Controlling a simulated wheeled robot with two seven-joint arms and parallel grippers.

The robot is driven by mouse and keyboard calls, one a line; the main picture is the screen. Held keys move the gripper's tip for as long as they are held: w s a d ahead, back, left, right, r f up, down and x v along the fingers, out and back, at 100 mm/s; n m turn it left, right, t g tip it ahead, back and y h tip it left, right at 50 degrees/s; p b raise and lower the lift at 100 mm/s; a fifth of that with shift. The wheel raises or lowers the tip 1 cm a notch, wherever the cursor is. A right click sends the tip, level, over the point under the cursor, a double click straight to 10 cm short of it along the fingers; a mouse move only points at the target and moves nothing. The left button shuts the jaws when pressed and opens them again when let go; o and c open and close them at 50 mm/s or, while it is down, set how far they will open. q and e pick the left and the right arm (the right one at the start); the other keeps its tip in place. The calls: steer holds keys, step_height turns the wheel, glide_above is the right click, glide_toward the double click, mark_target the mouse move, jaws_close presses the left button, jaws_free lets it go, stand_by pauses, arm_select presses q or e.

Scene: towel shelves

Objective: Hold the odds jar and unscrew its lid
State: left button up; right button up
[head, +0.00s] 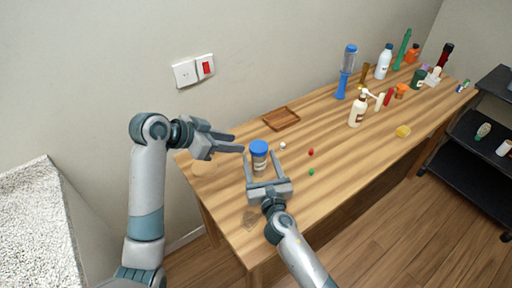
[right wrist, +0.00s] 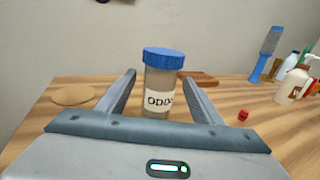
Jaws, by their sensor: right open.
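The odds jar (head: 260,165) stands upright on the wooden table near its left end, with its blue lid (head: 259,147) on. In the right wrist view the jar (right wrist: 160,84) is clear with a white label, and its blue lid (right wrist: 163,57) sits on top. My right gripper (head: 261,156) is open, its fingers on either side of the jar; I cannot tell if they touch it. My left gripper (head: 238,144) is open and empty, to the left of the lid and apart from it, fingers pointing right.
A brown tray (head: 282,119) lies behind the jar. A round tan disc (head: 203,168) lies to the left. A pump bottle (head: 356,112) and several bottles stand farther right.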

mark_target(256, 147)
steer(key=shift+x, duration=3)
steer(key=c, duration=1.1)
arm_select(q)
steer(key=o, duration=0.9)
steer(key=shift+d, duration=0.2)
arm_select(e)
steer(key=shift+c, duration=0.2)
arm_select(q)
steer(key=shift+o, duration=0.2)
steer(key=w+d+r+m+g+y, duration=0.1)
steer(key=d+r+m+g+y, duration=0.3)
steer(key=d+m, duration=0.65)
steer(key=w+a+r+g+y, duration=0.2)
steer(key=w+a+y, duration=0.1)
steer(key=w+y, duration=0.1)
steer(key=shift+w+r, duration=0.3)
steer(key=shift+w, duration=0.1)
